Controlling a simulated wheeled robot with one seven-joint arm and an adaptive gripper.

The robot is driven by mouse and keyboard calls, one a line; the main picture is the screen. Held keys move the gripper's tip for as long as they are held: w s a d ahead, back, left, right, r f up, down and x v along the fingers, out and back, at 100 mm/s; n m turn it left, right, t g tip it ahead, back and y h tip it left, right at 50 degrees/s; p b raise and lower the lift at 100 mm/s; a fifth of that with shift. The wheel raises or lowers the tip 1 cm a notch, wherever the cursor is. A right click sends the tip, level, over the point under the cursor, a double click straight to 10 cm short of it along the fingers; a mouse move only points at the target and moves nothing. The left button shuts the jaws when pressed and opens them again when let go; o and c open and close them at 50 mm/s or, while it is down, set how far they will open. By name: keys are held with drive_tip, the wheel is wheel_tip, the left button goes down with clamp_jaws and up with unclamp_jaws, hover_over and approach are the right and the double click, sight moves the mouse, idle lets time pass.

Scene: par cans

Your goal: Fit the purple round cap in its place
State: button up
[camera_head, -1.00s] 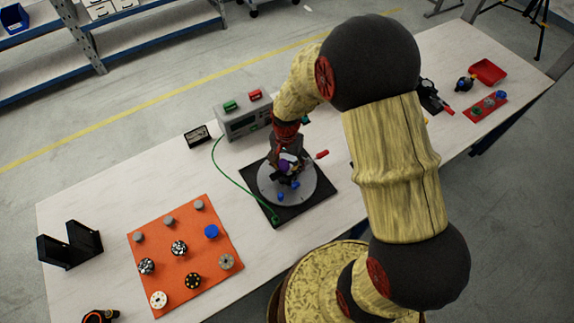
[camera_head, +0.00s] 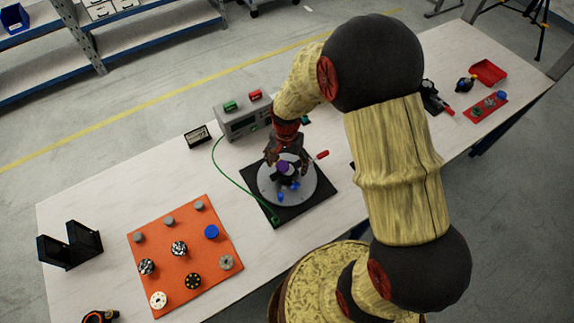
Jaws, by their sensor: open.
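The purple round cap (camera_head: 284,167) shows at the middle of a round grey plate (camera_head: 309,195), which sits on a black square base (camera_head: 322,206). My gripper (camera_head: 286,164) is over the plate, pointing down, with its fingers spread to either side of the cap. The fingers look apart from the cap, but the view is too small to tell whether they touch it. Blue pieces (camera_head: 282,196) stand on the near part of the plate. What lies under the cap is hidden, so I cannot tell how it is seated.
A grey box (camera_head: 238,124) with green and red parts stands behind the plate, and a green cable (camera_head: 228,176) runs to the base. An orange mat (camera_head: 206,252) with several round parts lies at the left. A red handle (camera_head: 322,155) sticks out beside my gripper.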

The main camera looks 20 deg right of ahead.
wheel_tip(320, 180, up, 12)
drive_tip(key=shift+f, duration=0.25)
drive_tip(key=shift+c, duration=0.6)
